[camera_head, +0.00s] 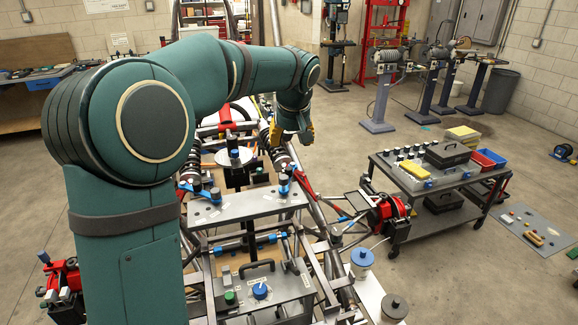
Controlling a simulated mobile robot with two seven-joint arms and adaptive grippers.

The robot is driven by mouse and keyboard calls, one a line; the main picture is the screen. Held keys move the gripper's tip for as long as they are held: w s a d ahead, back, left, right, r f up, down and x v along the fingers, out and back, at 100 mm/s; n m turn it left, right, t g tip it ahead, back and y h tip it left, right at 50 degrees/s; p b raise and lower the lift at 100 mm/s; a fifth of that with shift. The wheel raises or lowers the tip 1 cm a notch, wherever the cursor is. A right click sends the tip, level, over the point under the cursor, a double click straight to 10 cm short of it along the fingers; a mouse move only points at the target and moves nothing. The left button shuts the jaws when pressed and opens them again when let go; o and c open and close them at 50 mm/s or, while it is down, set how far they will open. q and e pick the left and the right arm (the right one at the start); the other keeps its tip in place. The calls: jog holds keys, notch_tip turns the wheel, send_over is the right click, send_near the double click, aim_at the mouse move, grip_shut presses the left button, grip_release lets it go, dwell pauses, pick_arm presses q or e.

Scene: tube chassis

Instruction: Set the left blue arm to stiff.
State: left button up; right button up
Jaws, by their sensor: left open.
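My left arm reaches in from the left and bends down over the tube chassis (248,208). My left gripper (292,138) has yellow finger pads spread apart, and it is open and empty. It is above the far part of the frame, beyond the grey cross plate. Blue-and-black fittings stand on that plate: a left pair with blue parts (190,186) and a right one with a blue part (284,188). I cannot tell for certain which is the left blue arm, or its setting. The gripper appears apart from these fittings. My right gripper is not in view.
A grey box with a blue knob (260,291) sits at the chassis front. A red wheel hub (391,208) sticks out right, near a tool cart (430,187) with cases and bins. Round-lidded containers (362,260) stand at lower right. Open floor lies beyond.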

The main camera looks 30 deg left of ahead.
aim_at(289, 168)
pick_arm(q)
jog(key=x, duration=1.3)
jog(key=shift+o, duration=0.3)
grip_shut()
